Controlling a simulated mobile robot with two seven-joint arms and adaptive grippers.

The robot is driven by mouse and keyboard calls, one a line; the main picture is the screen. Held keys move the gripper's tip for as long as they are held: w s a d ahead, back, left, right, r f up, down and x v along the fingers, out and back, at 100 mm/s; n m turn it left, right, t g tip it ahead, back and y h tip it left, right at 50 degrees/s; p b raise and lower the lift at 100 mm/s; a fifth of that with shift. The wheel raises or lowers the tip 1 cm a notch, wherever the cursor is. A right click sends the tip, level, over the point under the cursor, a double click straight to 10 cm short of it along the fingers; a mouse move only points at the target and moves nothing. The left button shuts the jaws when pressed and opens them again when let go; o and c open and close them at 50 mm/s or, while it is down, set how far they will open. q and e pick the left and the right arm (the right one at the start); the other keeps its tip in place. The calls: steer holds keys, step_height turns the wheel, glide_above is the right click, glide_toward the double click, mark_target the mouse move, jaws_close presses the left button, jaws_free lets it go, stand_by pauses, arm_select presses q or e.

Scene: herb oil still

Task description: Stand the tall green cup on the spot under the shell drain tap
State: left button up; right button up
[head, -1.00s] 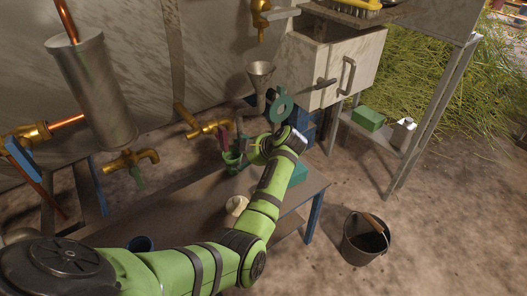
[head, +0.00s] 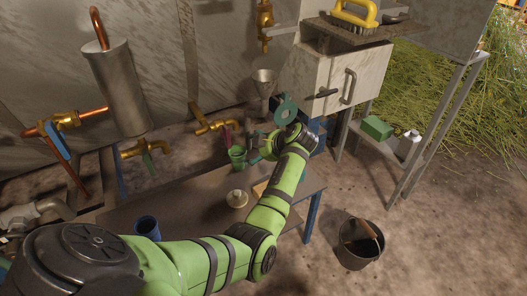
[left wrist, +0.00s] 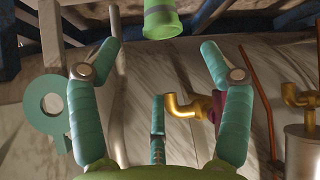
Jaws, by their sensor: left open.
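The tall green cup (head: 237,157) stands upright on the table, close below the brass tap with the red handle (head: 215,127). A second brass tap with a green handle (head: 146,150) is left of it, near the steel cylinder (head: 116,90). I cannot tell by label which is the shell drain tap. My left gripper (head: 257,150) is just right of the cup, apart from it. In the left wrist view its teal fingers (left wrist: 158,48) are spread and empty, and the cup (left wrist: 161,20) lies beyond their tips. My right gripper is not in view.
A blue cup (head: 147,228) and a pale round dish (head: 237,198) stand on the table (head: 190,200). A funnel (head: 264,76) is behind the gripper. A dark bucket (head: 358,252) stands on the ground.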

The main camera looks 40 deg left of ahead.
arm_select(q)
steer(key=s+d+f+m+h, duration=0.3)
steer(key=s+d+f+m, duration=0.3)
steer(key=s, duration=0.4)
steer(key=s+d+f+m+h, duration=0.3)
steer(key=s+d+f+m, duration=0.3)
steer(key=s+d+m, duration=0.2)
steer(key=s+d+f+m+t+h, duration=0.1)
steer(key=s+d+f+m+h, duration=0.2)
steer(key=s+d+f+m, duration=0.3)
steer(key=s+d+m, duration=0.1)
steer(key=s+d, duration=0.1)
steer(key=s, duration=0.3)
steer(key=shift+s+f+h, duration=0.2)
steer(key=shift+s+h, duration=0.1)
